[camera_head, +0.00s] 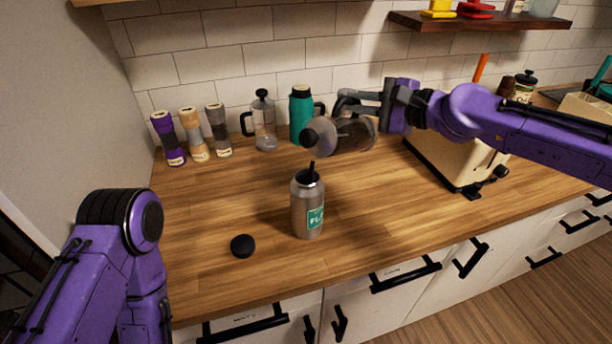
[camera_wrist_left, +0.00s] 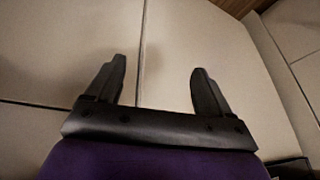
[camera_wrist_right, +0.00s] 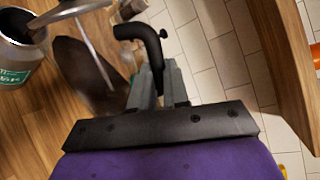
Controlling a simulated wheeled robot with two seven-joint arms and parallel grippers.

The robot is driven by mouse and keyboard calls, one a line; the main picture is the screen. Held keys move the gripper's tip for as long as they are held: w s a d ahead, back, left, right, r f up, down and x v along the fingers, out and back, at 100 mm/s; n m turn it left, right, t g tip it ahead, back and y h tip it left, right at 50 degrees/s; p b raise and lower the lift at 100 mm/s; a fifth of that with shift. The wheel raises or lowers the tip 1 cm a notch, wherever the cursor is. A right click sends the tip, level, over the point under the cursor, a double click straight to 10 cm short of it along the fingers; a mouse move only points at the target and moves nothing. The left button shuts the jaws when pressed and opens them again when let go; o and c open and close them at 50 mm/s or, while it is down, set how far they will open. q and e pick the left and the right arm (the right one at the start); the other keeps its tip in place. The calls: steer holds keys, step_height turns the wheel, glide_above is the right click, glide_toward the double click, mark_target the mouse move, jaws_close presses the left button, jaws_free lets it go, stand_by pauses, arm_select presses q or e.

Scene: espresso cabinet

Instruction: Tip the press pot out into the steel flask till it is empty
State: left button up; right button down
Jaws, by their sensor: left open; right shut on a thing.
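The press pot (camera_head: 350,135) is tipped nearly on its side, its dark lid end pointing left above the steel flask (camera_head: 308,218). The flask stands upright and uncapped on the counter. A short dark streak, apparently a pour, shows at its mouth. My right gripper (camera_head: 348,104) is shut on the pot's black handle (camera_wrist_right: 144,34). In the right wrist view dark brown shows in the pot (camera_wrist_right: 82,72), and the flask (camera_wrist_right: 14,55) is at upper left. How much is left inside I cannot tell. My left gripper (camera_wrist_left: 158,88) is open and empty, facing pale panels.
A black cap (camera_head: 242,245) lies on the wooden counter left of the flask. A second press pot (camera_head: 264,130), a teal flask (camera_head: 301,118) and several grinders (camera_head: 195,135) stand along the wall. A cream machine (camera_head: 450,160) stands right.

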mark_target(349, 119)
steer(key=shift+s+a+r+n, duration=0.2)
steer(key=shift+r+n, duration=0.1)
steer(key=shift+r, duration=0.15)
steer(key=shift+s+a+r+n+t+h+p, duration=0.3)
steer(key=shift+s+a+r+n+p, duration=0.35)
steer(key=shift+s+a, duration=0.25)
stand_by(1.0)
steer(key=shift+s+a+r+n+p, duration=0.45)
steer(key=shift+s+r+n, duration=0.1)
steer(key=shift+r, duration=0.05)
stand_by(0.7)
